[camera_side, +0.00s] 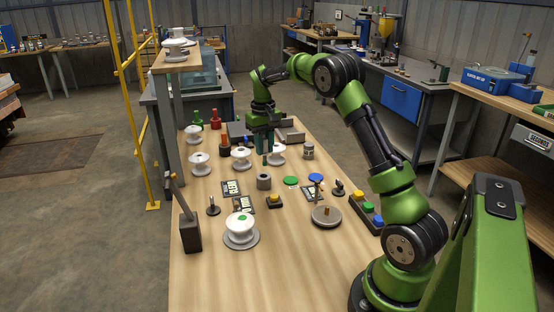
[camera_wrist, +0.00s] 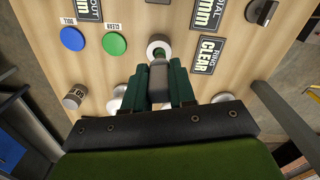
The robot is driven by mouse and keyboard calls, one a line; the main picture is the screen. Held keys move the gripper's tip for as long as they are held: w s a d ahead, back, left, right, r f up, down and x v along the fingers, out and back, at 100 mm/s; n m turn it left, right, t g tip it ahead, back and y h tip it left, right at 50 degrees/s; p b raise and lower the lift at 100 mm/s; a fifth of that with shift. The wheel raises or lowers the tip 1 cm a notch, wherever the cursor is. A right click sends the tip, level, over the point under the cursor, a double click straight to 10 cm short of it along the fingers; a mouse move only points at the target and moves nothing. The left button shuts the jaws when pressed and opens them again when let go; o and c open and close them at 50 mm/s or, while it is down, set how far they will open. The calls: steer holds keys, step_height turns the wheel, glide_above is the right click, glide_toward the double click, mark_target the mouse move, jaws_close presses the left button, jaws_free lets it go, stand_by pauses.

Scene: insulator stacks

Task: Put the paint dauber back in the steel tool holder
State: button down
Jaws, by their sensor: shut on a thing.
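My gripper (camera_side: 263,149) is shut on the paint dauber (camera_side: 265,159) above the far half of the bench. In the wrist view, the green fingers of my gripper (camera_wrist: 159,72) close on the dauber's grey body (camera_wrist: 158,80) from both sides, and a greenish tip sticks out beyond them. The dauber appears above the bench and outside the holder.
White insulators (camera_side: 241,153) stand close around my gripper, with another (camera_side: 241,231) at the front. A green disc (camera_side: 290,181) and a blue disc (camera_side: 316,177) lie right of the holder. Label cards (camera_side: 231,188) lie left.

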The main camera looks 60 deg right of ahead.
steer(key=shift+w+d+r, duration=0.1)
steer(key=shift+w+d, duration=0.3)
steer(key=shift+d, duration=0.45)
steer(key=shift+w+r, duration=0.45)
steer(key=shift+r, duration=0.2)
steer(key=shift+f, duration=0.1)
glide_toward(264, 181)
steer(key=shift+w+d+f, duration=0.2)
steer(key=shift+w+d, duration=0.05)
steer(key=shift+d, duration=0.2)
steer(key=shift+w+d+f, duration=0.25)
steer(key=shift+d, duration=0.15)
steer(key=shift+f, duration=2.5)
steer(key=c, duration=0.8)
jaws_free()
steer(key=shift+c, duration=0.2)
